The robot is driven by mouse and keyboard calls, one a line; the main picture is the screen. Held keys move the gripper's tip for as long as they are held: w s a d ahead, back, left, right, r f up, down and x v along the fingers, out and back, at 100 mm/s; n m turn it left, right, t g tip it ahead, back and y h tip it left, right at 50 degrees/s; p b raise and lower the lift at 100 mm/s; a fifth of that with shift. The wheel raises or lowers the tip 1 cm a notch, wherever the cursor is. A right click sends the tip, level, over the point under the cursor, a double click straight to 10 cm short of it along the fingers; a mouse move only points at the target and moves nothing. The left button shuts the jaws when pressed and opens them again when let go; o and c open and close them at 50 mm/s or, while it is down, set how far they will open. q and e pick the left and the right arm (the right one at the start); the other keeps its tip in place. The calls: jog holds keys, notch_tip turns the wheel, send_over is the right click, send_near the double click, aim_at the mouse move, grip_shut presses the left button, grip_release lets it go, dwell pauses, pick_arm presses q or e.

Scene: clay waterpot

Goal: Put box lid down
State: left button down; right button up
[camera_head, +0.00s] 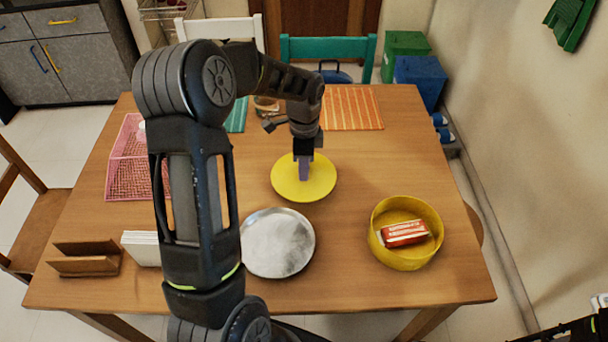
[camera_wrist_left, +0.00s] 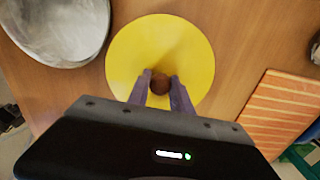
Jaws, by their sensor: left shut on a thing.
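The yellow round box lid (camera_head: 322,184) is at the middle of the wooden table. It also shows in the left wrist view (camera_wrist_left: 190,45), with a brown round knob (camera_wrist_left: 160,83) at its centre. My left gripper (camera_head: 304,172) points down over the lid and is shut on the knob, one finger on each side (camera_wrist_left: 158,85). I cannot tell whether the lid touches the table. The yellow round box (camera_head: 377,240) stands open at the right of the table, with a red and white packet (camera_head: 405,233) inside. My right gripper is not seen; only a dark part shows at the bottom right corner.
A silver round plate (camera_head: 278,243) lies just in front of the lid. A pink wire basket (camera_head: 130,180), a wooden holder (camera_head: 85,258) and a white block (camera_head: 141,248) stand at the left. An orange striped mat (camera_head: 352,108) lies behind. Table between lid and box is clear.

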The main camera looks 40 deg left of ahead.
pick_arm(q)
jog(key=shift+f, duration=1.85)
jog(key=shift+f, duration=0.25)
jog(key=c, duration=1.1)
grip_release()
jog(key=shift+r, duration=0.1)
jog(key=shift+c, duration=0.2)
notch_tip(320, 180, up, 12)
jog(key=shift+r+b, duration=0.2)
jog(key=shift+b, duration=0.2)
